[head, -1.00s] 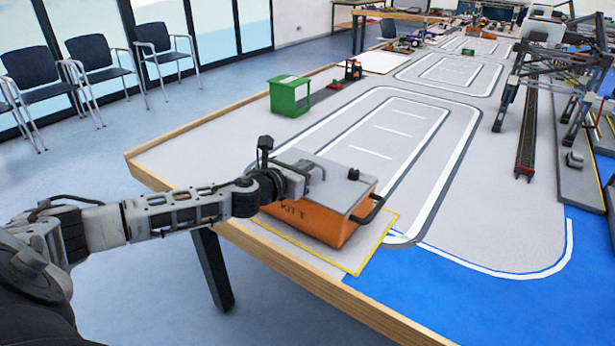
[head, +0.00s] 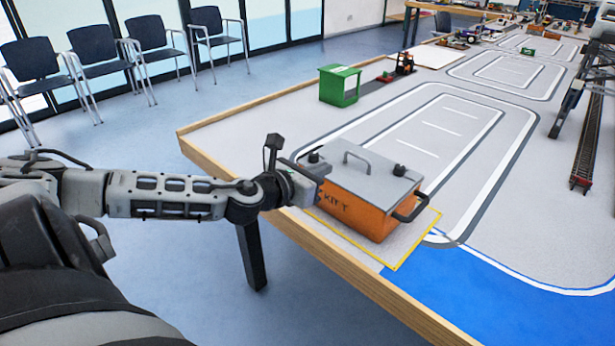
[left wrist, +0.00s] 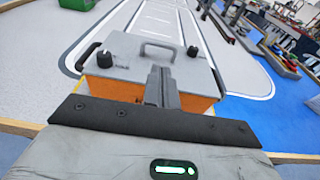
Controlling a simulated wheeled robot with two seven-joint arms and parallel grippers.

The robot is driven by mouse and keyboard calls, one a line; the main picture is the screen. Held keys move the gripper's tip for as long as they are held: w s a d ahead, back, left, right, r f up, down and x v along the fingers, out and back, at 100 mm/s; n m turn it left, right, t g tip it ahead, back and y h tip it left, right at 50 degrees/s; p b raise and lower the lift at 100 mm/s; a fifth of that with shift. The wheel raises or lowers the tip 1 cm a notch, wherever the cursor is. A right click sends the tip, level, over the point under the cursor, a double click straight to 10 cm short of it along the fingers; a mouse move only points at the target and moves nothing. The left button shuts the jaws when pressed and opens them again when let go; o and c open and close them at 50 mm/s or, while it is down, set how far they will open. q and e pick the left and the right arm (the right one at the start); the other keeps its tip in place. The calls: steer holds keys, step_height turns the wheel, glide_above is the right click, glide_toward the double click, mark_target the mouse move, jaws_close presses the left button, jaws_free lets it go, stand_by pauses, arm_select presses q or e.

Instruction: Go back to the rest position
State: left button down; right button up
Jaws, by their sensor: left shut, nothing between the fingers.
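My left gripper (head: 318,172) is shut and empty at the left end of the orange box with a grey lid (head: 362,215). In the left wrist view the shut fingers (left wrist: 161,88) stand in front of the box (left wrist: 120,88), overlapping its lid and orange side; I cannot tell whether they touch it. The box sits upright within a yellow-outlined patch (head: 425,238) at the table's near corner. It has a handle on top and dark knobs. My right gripper is in neither view.
The table (head: 225,137) has a raised wooden edge. A green box (head: 339,85) and a small forklift (head: 404,63) stand farther back. A gantry crane (head: 568,100) and a rail track (head: 588,150) are at the right. Chairs (head: 95,68) line the windows, with open floor between.

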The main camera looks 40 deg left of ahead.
arm_select(q)
steer(key=shift+s+r, duration=0.2)
steer(key=shift+s, duration=0.65)
steer(key=shift+s+r, duration=0.2)
steer(key=shift+s, duration=0.65)
steer(key=s+d+f+n+g, duration=0.2)
steer(key=s+d+f+n, duration=0.3)
steer(key=f+n, duration=0.35)
steer(key=s+d+f+n+g, duration=0.2)
steer(key=s+d+f+n, duration=0.2)
steer(key=d+f+n, duration=0.35)
steer(key=s+d+f+n+h, duration=0.1)
steer(key=s+d+f+n, duration=0.1)
steer(key=d+n, duration=0.3)
steer(key=s+d+f+n+g+h, duration=0.1)
steer(key=s+d+n, duration=0.3)
steer(key=n, duration=0.8)
steer(key=shift+s+d+f+n+h, duration=0.35)
steer(key=shift+d+f, duration=0.2)
steer(key=shift+d, duration=0.35)
